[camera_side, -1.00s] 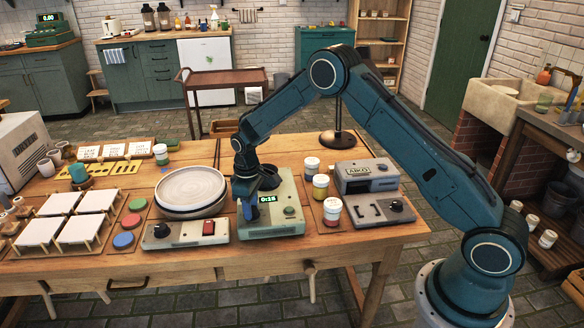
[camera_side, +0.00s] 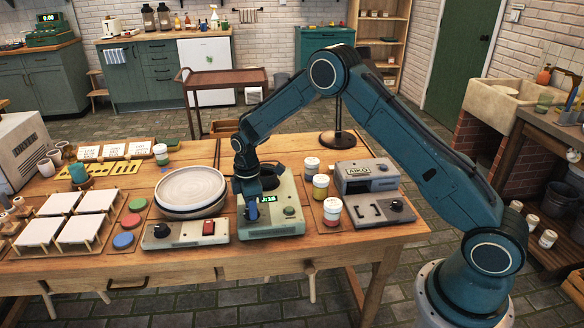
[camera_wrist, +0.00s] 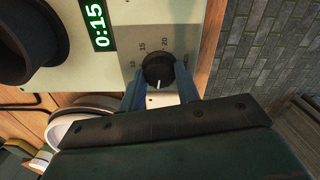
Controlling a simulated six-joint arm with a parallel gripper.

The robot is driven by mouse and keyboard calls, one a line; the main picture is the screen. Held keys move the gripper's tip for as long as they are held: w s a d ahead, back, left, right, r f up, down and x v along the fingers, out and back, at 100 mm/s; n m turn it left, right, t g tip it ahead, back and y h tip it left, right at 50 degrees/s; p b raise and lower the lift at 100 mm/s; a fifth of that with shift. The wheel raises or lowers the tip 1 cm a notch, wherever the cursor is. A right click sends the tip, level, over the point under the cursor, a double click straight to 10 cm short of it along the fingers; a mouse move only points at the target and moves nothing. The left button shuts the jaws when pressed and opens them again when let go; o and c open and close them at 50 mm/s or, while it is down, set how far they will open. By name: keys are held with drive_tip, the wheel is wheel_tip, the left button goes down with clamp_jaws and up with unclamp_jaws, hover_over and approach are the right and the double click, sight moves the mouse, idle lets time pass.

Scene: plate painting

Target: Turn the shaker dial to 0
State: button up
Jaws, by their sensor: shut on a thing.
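The shaker (camera_side: 286,200) is a pale green box on the wooden table in the side view, with a dark round holder on top and a lit green display (camera_wrist: 98,24) that reads 0:15 in the wrist view. Its black dial (camera_wrist: 157,69) has a white pointer line, which points down in the wrist picture, and printed numbers 10, 15 and 20 around it. My gripper (camera_wrist: 158,82) has its two blue fingers on either side of the dial and is shut on it. In the side view my gripper (camera_side: 252,212) covers the dial at the shaker's front left.
A grey box with a black knob and red switch (camera_side: 187,232) sits left of the shaker, before a stack of pale plates (camera_side: 191,188). Paint jars (camera_side: 320,187) and a grey AIKO machine (camera_side: 366,176) stand to its right. The table's front edge is close.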

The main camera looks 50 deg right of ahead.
drive_tip(key=shift+r, duration=0.1)
drive_tip(key=o, duration=1)
drive_tip(key=shift+r, duration=6.85)
drive_tip(key=shift+r, duration=0.1)
